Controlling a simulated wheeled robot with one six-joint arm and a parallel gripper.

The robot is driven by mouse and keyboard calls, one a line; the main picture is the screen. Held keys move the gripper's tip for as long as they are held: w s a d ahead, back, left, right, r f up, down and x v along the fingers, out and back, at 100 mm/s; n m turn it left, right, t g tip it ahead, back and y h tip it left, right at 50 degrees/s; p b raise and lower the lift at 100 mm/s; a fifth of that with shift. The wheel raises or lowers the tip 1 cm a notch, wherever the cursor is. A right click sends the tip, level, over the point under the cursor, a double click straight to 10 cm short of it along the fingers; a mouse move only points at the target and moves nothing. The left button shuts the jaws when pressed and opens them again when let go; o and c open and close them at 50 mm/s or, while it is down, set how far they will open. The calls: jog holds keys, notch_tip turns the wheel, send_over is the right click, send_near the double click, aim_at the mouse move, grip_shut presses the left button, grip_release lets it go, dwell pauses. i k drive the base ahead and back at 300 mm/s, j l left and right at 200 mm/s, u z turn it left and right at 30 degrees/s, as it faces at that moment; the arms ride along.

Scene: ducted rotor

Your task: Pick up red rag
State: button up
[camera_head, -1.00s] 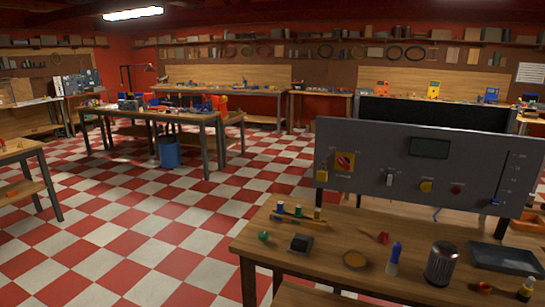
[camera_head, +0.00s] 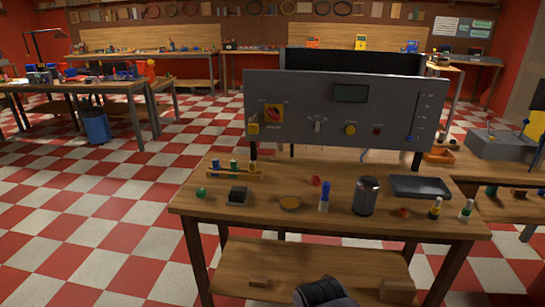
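A small red piece (camera_head: 315,181) lies near the middle of the near workbench top (camera_head: 250,192), behind a blue-capped bottle. A second small red-orange piece (camera_head: 404,212) lies near the front edge, right of a dark metal can. Both are too small for me to tell which is a rag. A dark rounded part, seemingly of my own arm, shows at the bottom edge in front of the bench. No gripper fingers show.
The blue-capped bottle (camera_head: 324,198), metal can (camera_head: 366,196), shallow dish (camera_head: 290,203), black block (camera_head: 238,195) and dark tray (camera_head: 420,187) crowd the bench. A grey control panel (camera_head: 345,108) stands behind. Open checkered floor (camera_head: 90,220) lies left.

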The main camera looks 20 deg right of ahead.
aim_at(316, 182)
jog(key=i+l+z, duration=0.15)
jog(key=i+l, duration=0.15)
jog(key=i, duration=0.15)
jog(key=i+l+z, duration=0.15)
jog(key=i, duration=0.3)
jog(key=i+l+z, duration=0.15)
jog(key=i+l, duration=0.15)
jog(key=i, duration=0.15)
